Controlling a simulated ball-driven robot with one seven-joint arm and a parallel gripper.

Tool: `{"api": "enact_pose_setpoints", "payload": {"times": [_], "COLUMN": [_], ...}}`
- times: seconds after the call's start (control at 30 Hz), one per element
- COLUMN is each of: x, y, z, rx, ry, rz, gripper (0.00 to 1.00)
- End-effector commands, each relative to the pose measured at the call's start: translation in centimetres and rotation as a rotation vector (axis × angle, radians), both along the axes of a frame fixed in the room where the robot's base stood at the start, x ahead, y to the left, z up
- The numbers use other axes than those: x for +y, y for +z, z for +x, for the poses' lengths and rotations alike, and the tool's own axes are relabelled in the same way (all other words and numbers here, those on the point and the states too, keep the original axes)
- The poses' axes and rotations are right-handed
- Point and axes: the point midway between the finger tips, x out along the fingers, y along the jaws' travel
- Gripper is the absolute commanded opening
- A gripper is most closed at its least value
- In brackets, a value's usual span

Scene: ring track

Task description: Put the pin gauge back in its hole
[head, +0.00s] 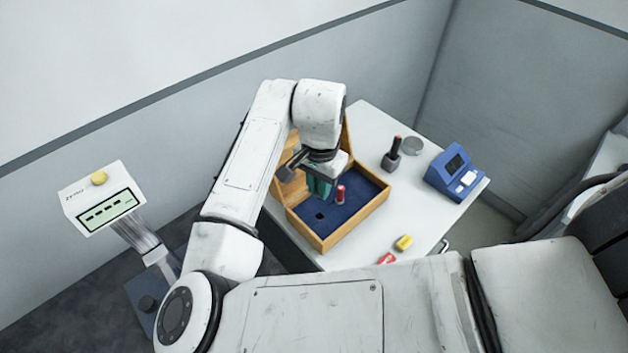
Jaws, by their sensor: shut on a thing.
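My gripper (321,189), with teal fingers, is shut just above the blue foam inside an open wooden case (343,233). The pin gauge in it is mostly hidden by the fingers and the wrist. A red-topped pin (340,194) shows upright close to the right of the fingers; I cannot tell whether it is the held gauge or another one standing in the foam. A dark square hole (320,216) in the foam is open, in front of and below the fingers. The gap between fingertips and foam is too small to judge.
The white table (385,125) also bears a dark stand with a brown pin (391,157), a grey disc (412,146), a blue device (456,173), and a yellow piece (404,242) and a red piece (386,258) near the front edge. A display post (105,205) stands left.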

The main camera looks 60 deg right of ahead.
Motion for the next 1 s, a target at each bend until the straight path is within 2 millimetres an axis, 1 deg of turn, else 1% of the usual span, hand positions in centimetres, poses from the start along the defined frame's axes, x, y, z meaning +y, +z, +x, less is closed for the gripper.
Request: {"api": "enact_pose_setpoints", "payload": {"times": [0.3,0.8,1.0], "x": [0.0,0.0,0.1], "y": [0.1,-4.2,-5.5], "z": [0.0,0.0,0.0], "rx": [0.002,0.001,0.001], "ry": [0.000,0.001,0.001], "rz": [0.011,0.010,0.010], "gripper": [0.00,0.00,0.00]}}
